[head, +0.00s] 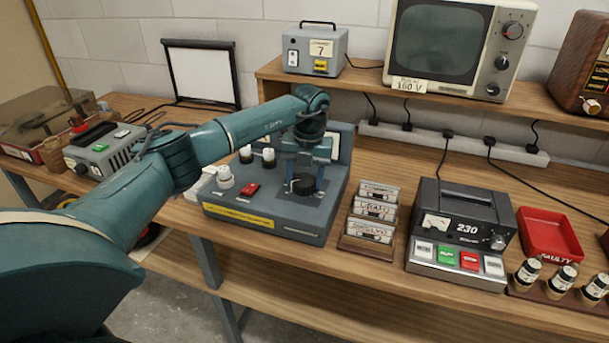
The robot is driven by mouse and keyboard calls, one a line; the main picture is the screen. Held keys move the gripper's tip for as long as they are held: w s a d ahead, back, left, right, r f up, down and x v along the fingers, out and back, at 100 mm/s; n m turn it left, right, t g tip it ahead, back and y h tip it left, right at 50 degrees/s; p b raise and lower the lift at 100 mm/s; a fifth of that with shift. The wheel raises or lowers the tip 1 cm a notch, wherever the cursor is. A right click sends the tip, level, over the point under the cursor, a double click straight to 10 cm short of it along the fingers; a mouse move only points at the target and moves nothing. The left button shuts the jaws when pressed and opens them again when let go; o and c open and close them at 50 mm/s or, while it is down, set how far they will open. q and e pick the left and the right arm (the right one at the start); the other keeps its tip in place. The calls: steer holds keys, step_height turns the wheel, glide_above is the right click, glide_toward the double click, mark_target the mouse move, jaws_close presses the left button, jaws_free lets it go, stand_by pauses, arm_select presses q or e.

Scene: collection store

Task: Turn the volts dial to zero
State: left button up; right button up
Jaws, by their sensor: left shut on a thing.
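My left gripper (306,180) points down over a grey sloped unit (222,198) on the bench. Its fingers are shut on a dark round dial (304,187) on top of this unit. The gripper hides part of the dial, and I cannot read a scale or its setting. A black supply unit (453,195) further right shows "230", with a small knob (497,242) on its face; no gripper is at it. My right gripper is not in view.
The grey unit also carries a red switch (250,189) and a white knob (225,177). A red tray (549,235) and several small bottles (562,278) are at the right. A shelf (430,98) with a monitor (458,50) is behind.

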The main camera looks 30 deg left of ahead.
mark_target(308, 179)
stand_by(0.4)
arm_select(q)
steer(key=o, duration=1)
steer(key=shift+c, duration=0.2)
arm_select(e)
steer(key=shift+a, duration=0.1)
arm_select(q)
step_height(308, 179, up, 13)
steer(key=b, duration=0.1)
steer(key=shift+w+d+b, duration=0.25)
steer(key=shift+d+b, duration=0.1)
steer(key=shift+d, duration=0.05)
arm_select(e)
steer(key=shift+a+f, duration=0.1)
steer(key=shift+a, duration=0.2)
